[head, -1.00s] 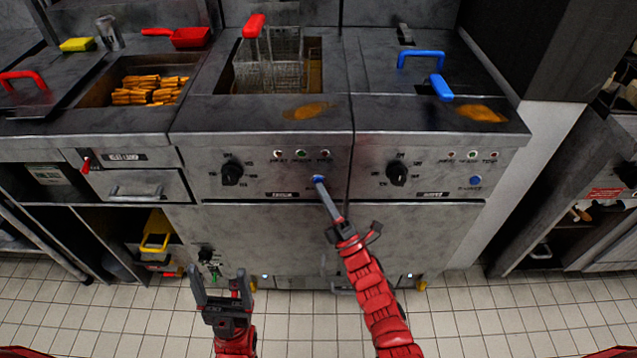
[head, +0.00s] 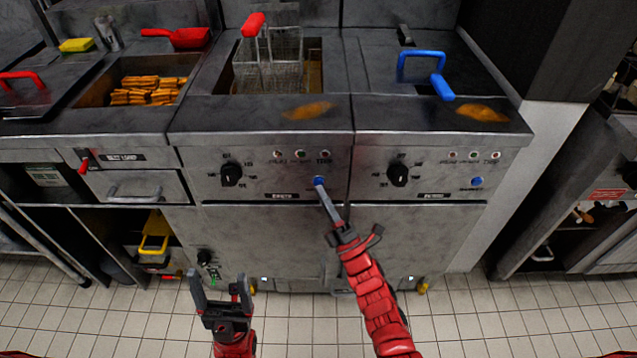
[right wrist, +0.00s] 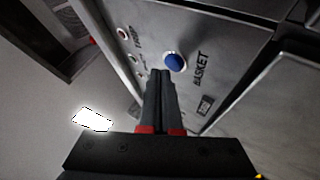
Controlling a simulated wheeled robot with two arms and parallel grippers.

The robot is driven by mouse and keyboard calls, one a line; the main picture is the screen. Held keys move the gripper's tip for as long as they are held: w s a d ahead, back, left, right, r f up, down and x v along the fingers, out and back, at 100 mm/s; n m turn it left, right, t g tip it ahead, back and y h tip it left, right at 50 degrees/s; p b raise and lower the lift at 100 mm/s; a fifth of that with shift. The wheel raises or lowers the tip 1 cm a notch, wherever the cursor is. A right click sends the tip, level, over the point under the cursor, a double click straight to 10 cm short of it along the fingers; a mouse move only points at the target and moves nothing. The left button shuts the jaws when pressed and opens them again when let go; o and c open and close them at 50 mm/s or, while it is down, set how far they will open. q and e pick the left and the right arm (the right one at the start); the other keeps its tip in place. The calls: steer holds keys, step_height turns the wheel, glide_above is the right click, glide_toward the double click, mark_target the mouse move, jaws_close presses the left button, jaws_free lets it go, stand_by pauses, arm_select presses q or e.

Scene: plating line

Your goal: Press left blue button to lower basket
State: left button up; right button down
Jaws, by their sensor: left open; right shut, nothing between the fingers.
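The left blue button (head: 319,181) sits on the front panel of the left fryer, and it also shows in the right wrist view (right wrist: 175,62) beside the word BASKET. My right gripper (head: 321,188) is shut and empty, with its fingertips at the button in the head view. In the right wrist view its tips (right wrist: 161,74) lie just below the button, and I cannot tell whether they touch it. The fryer basket (head: 268,62) with a red handle is at the left fryer's well. My left gripper (head: 220,285) is open and empty, low in front of the cabinets.
A second blue button (head: 477,181) is on the right fryer panel. Black knobs (head: 231,174) stick out from the panels. A blue-handled lid (head: 420,60) is on the right fryer. Fries (head: 150,91) lie in a well at left. The tiled floor is clear.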

steer(key=s, duration=0.6)
stand_by(4.0)
